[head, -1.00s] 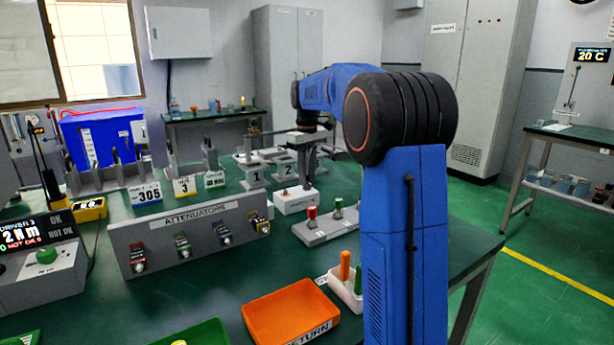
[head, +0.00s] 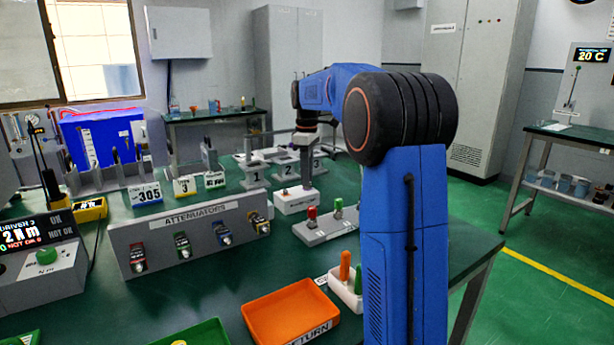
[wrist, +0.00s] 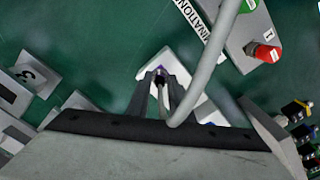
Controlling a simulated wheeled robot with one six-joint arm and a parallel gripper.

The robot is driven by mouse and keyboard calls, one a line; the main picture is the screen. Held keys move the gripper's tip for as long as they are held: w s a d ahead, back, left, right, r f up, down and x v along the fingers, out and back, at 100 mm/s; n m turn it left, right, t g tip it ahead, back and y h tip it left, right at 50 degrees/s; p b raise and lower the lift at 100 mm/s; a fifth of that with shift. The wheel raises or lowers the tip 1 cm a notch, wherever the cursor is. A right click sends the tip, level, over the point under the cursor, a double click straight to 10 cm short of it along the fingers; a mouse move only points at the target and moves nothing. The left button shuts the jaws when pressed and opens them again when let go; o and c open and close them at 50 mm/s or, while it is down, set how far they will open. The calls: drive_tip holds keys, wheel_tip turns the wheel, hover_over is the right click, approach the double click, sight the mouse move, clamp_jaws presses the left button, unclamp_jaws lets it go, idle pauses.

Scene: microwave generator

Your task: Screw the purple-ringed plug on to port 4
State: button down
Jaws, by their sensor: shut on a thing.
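My gripper (wrist: 160,84) points down in the wrist view, its two dark fingers close together on a small dark plug with a trace of purple at its tip (wrist: 160,74). A grey cable (wrist: 207,62) runs up past the fingers. A white block (wrist: 185,68) lies just beyond the fingertips; a purple-blue spot shows near its lower edge. In the head view my gripper (head: 307,172) hangs over the white box (head: 297,203) on the bench. Which port is number 4, and whether the plug touches it, I cannot tell.
Grey stands 1 (head: 255,177) and 2 (head: 288,169) are close behind. A termination plate (head: 322,232) with red and green caps stands right of the white box. The attenuator panel (head: 190,238) is in front at left. An orange tray (head: 290,312) lies nearer.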

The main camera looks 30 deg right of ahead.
drive_tip(key=c, duration=1.6)
unclamp_jaws()
drive_tip(key=shift+o, duration=0.2)
drive_tip(key=shift+r, duration=0.1)
wheel_tip(320, 180, up, 17)
drive_tip(key=shift+r, duration=0.1)
